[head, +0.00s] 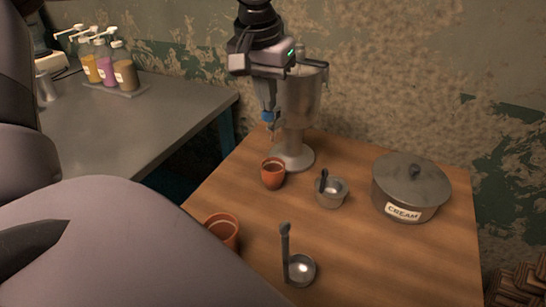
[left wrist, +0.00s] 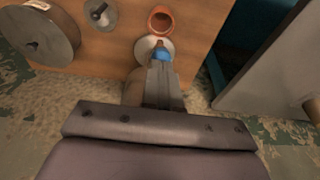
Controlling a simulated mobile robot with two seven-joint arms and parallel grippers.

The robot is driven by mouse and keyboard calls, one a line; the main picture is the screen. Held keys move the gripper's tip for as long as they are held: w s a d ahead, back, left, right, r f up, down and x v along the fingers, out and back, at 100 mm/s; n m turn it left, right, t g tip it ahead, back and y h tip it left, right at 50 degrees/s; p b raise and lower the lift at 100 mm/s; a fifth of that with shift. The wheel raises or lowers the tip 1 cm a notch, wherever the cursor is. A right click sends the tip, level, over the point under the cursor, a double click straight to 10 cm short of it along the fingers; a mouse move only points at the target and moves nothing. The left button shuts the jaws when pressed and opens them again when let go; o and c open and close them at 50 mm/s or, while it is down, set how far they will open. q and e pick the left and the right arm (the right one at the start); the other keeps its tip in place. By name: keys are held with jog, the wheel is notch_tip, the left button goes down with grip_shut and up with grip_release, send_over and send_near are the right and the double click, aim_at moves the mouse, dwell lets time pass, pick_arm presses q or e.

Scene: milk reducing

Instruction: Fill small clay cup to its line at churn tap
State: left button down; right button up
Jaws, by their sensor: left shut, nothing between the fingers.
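A metal churn (head: 302,100) stands at the table's back edge on a round foot. Its tap has a blue part (head: 268,117), which also shows in the left wrist view (left wrist: 161,54). A clay cup (head: 272,174) stands upright below the tap, in front of the foot; in the left wrist view its inside (left wrist: 161,20) looks reddish brown, with no milk visible. A second clay cup (head: 222,230) is partly hidden by my arm. My left gripper (head: 268,106) is shut and empty, pointing down at the blue part; contact is unclear. My right gripper is out of view.
A lidded pot labelled CREAM (head: 410,190) stands at the right of the table. A small metal ladle (head: 332,192) and another ladle (head: 299,269) stand between. A grey counter (head: 130,125) with pump bottles (head: 104,62) is at the left.

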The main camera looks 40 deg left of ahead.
pick_arm(q)
jog(key=shift+f+b, duration=0.55)
jog(key=shift+f, duration=0.35)
jog(key=shift+r, duration=0.1)
dwell(2.5)
notch_tip(320, 180, up, 7)
jog(key=p, duration=0.6)
jog(key=shift+r, duration=0.15)
